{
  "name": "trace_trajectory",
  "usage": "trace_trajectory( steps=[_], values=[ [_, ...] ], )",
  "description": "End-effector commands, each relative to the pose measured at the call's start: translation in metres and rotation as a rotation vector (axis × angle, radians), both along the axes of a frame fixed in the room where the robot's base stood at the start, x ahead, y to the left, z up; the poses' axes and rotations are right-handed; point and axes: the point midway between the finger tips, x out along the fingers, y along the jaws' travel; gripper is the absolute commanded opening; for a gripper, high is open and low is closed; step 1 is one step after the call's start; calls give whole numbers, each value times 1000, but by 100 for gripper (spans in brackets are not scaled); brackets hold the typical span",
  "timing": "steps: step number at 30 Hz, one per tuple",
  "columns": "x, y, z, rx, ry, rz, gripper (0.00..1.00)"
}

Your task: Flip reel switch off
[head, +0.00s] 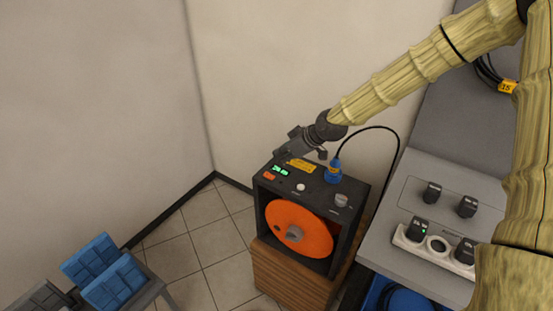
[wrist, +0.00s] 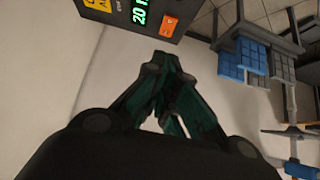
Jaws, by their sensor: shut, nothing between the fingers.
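The reel unit is a dark box (head: 348,215) with an orange reel (head: 300,229) in its front, standing on a wooden cabinet. Its top panel has a lit green display (head: 280,170) and a small orange switch (head: 269,176) at the front left corner. In the wrist view the orange switch (wrist: 171,25) lies beside the green display (wrist: 139,12) at the top edge. My gripper (head: 284,158) is shut and empty, above the rear left of the panel. In the wrist view its fingertips (wrist: 160,62) are just below the switch in the picture, apparently apart from it. I cannot read the switch's position.
A blue plug (head: 333,172) with a black cable, a white button (head: 301,187) and a grey knob (head: 341,200) are on the panel. A grey bench (head: 400,262) with a power strip stands right. Tiled floor between is clear.

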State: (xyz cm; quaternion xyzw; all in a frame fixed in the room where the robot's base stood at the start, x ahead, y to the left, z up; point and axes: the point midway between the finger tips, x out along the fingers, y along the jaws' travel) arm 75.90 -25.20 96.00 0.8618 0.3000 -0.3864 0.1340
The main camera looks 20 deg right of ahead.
Motion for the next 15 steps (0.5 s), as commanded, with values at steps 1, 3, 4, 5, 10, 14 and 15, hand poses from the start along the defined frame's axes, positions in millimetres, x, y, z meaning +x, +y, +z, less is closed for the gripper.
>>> trace_trajectory(
  steps=[1, 3, 4, 5, 10, 14, 15],
  values=[
    [-3, -3, 3, 0, -1, -1, 0],
    [-8, -7, 7, 1, -2, -1, 0],
    [-10, -8, 9, 0, -1, -1, 0],
    [-11, -9, 11, 1, -1, 0, 0],
    [-19, -15, 18, -1, 0, -1, 0],
    [-22, -18, 22, 0, 0, 0, 0],
    [-23, -18, 22, 0, 0, 0, 0]
  ],
)
